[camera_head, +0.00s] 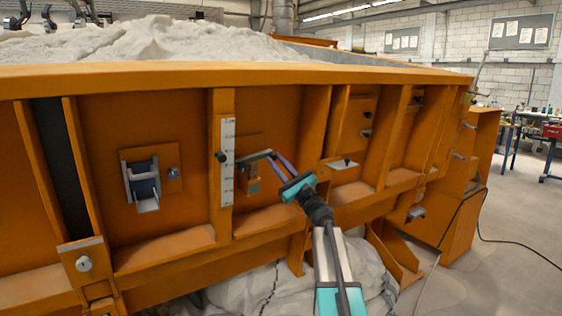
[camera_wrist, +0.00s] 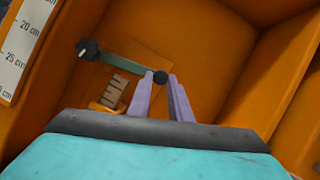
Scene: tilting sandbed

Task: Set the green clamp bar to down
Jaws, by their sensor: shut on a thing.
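The green clamp bar (camera_wrist: 122,63) is a narrow grey-green bar on the orange wall of the sandbed. In the wrist view it slopes slightly down to the right, from a black knob (camera_wrist: 88,49) to a black ball end (camera_wrist: 160,77). In the head view the bar (camera_head: 249,157) runs roughly level, right of the scale strip. My gripper (camera_wrist: 161,79) has its two purple fingers around the ball end, shut on the bar's right end. In the head view my gripper (camera_head: 272,156) reaches in from the lower right.
A slotted metal block (camera_wrist: 116,88) sits below the bar. A white scale strip (camera_head: 227,162) is left of it. Orange ribs flank the panel. A metal latch box (camera_head: 142,184) is further left, and a white-topped bracket (camera_head: 342,164) is to the right.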

